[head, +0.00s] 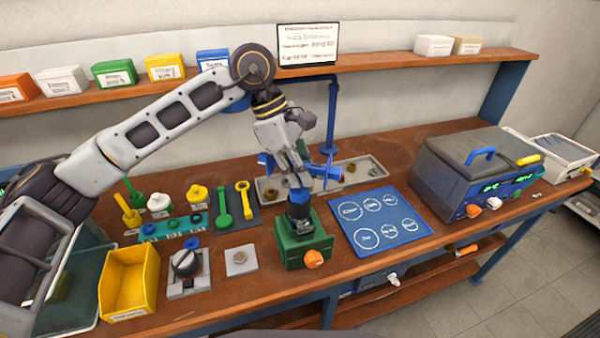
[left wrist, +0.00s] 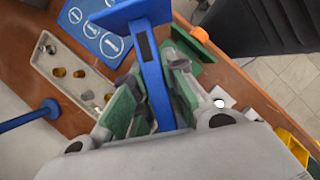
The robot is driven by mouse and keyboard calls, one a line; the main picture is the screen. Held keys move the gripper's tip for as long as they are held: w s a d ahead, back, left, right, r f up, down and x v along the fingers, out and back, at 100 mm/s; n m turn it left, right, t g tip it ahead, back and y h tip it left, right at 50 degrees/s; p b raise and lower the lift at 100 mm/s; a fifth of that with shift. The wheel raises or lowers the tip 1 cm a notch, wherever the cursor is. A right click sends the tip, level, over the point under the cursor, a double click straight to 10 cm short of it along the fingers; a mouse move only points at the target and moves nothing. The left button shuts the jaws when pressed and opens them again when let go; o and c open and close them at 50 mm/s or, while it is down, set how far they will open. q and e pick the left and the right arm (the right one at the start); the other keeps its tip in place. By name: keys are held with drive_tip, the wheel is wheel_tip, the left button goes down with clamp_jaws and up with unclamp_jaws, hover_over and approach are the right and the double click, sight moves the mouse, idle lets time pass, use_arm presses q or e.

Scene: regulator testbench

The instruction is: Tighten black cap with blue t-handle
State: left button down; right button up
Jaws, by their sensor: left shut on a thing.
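My left gripper (head: 296,172) points down over the green regulator block (head: 304,252) on the bench. It is shut on the blue T-handle (left wrist: 152,72), whose bar runs between the green-padded fingers in the left wrist view. In the head view, a blue end of the handle (head: 268,164) shows beside the fingers. The black cap (head: 299,213) sits upright on top of the green block, with a blue part just above it, under the fingertips. Whether the handle touches the cap is unclear. My right gripper is out of view.
A blue mat (head: 378,222) with white circles lies right of the block. A grey parts tray (head: 365,170) is behind. Left are a metal plate (head: 240,260), a knob fixture (head: 187,268) and a yellow bin (head: 129,282). A grey bench unit (head: 475,165) stands right.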

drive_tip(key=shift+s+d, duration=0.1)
use_arm(q)
drive_tip(key=shift+m, duration=0.3)
drive_tip(key=shift+m+g, duration=0.3)
drive_tip(key=shift+m, duration=0.3)
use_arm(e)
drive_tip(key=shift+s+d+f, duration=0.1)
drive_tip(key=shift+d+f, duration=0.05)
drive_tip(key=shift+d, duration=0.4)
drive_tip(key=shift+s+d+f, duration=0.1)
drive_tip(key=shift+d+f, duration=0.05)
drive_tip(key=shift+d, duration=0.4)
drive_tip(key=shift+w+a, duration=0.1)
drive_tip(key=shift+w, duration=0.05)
use_arm(q)
drive_tip(key=shift+m+b, duration=0.3)
drive_tip(key=shift+m, duration=0.1)
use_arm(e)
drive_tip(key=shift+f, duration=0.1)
use_arm(q)
drive_tip(key=shift+m+g+y, duration=0.3)
drive_tip(key=shift+m, duration=0.2)
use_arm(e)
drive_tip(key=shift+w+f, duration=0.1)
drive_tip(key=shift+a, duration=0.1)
